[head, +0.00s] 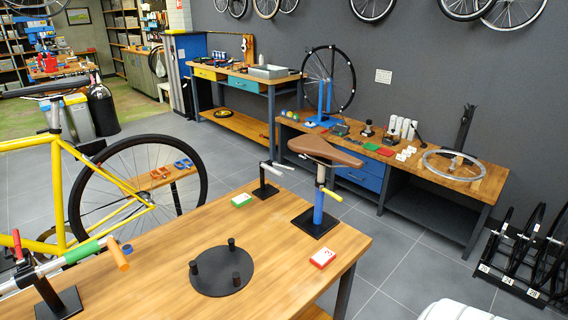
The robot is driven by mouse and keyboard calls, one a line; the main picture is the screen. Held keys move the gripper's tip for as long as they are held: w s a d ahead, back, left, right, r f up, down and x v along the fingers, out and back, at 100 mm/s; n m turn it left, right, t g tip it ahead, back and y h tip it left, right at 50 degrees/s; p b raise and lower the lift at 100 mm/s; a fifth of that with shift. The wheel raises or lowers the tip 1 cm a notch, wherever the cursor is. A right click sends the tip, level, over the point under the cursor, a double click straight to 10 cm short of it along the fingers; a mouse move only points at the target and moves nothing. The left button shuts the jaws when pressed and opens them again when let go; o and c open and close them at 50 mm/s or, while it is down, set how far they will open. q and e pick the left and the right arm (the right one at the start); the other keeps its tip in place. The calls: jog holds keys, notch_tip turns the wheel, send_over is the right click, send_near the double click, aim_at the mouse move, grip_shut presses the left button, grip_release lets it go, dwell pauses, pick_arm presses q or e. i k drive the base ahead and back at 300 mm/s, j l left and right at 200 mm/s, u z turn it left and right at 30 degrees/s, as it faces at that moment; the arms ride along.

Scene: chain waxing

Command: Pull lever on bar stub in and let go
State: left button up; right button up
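A small black stand with a short horizontal bar (264,181) is on the far edge of the wooden table. A thin pale lever-like piece sticks out to the right of its top, apart from the tabletop. This looks like the bar stub, but it is small in view. At the left front, another black stand (58,300) carries a silver bar with a green sleeve (82,252), an orange end piece (119,253) and an upright red handle (17,243). I cannot tell for sure which is the bar stub. Neither of my grippers is in view.
The wooden table (290,265) also holds a saddle (326,152) on a blue post, a black disc with three pegs (222,271), a green-white box (241,200) and a red-white box (323,258). A yellow bicycle (56,180) stands behind at left. The tabletop's front middle is clear.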

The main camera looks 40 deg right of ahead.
aim_at(279, 165)
jog(key=l, duration=1.3)
jog(key=i+l, duration=0.15)
jog(key=l, duration=2.5)
jog(key=k, duration=1.2)
jog(key=u, duration=2.55)
jog(key=k+l, duration=0.1)
jog(key=l, duration=0.6)
